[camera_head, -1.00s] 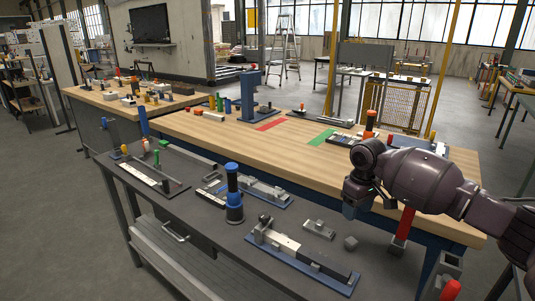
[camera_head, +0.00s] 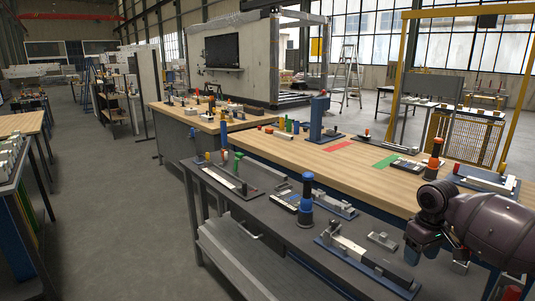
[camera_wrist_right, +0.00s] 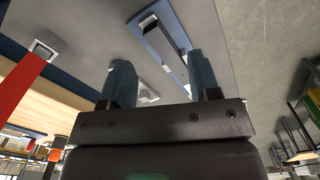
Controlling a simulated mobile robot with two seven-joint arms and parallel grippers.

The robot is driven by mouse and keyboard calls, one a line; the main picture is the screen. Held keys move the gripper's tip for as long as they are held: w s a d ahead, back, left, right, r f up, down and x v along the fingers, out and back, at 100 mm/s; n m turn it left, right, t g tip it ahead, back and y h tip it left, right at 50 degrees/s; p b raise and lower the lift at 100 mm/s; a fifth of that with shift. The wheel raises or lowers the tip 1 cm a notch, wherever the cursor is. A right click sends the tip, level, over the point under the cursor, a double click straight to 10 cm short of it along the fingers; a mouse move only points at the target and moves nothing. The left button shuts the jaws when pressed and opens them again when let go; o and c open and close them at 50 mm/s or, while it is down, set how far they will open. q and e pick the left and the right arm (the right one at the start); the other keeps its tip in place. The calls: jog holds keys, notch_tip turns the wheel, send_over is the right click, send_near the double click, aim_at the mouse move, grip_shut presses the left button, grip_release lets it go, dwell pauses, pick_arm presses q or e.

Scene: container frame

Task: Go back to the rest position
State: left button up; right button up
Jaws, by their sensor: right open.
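My right gripper (camera_head: 424,252) is at the right edge of the head view, over the right end of the dark grey workbench (camera_head: 262,208). In the right wrist view its two dark fingers (camera_wrist_right: 161,84) stand well apart with nothing held between them. A blue base plate with a metal fixture (camera_wrist_right: 172,38) shows beyond the fingers, apart from them. My left gripper is in neither current view.
The grey bench carries a blue-black cylinder (camera_head: 305,203) and a long fixture on a blue plate (camera_head: 352,252). A wooden-topped table (camera_head: 330,165) stands behind it. A red bar (camera_wrist_right: 22,88) hangs left in the wrist view. The floor at left (camera_head: 130,220) is clear.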

jog(key=w+a+r+n+t+y, duration=0.1)
jog(key=w+a+r+n+t, duration=0.25)
jog(key=w+a+t, duration=0.35)
jog(key=s+a+f+t+y, duration=0.3)
jog(key=s+a+f+t, duration=0.15)
jog(key=a, duration=0.35)
jog(key=s+d+f+m+h, duration=0.1)
jog(key=s+f+m, duration=0.1)
jog(key=s+f, duration=0.5)
jog(key=s+d+f+m+h, duration=0.1)
jog(key=s+f, duration=0.7)
jog(key=s, duration=0.8)
jog(key=s+d+f+m+h, duration=0.2)
jog(key=s+f, duration=0.5)
jog(key=s, duration=0.4)
jog(key=shift+s+d+f+m, duration=0.25)
jog(key=shift+d+f+m, duration=0.05)
jog(key=shift+m, duration=0.25)
jog(key=shift+c, duration=1.3)
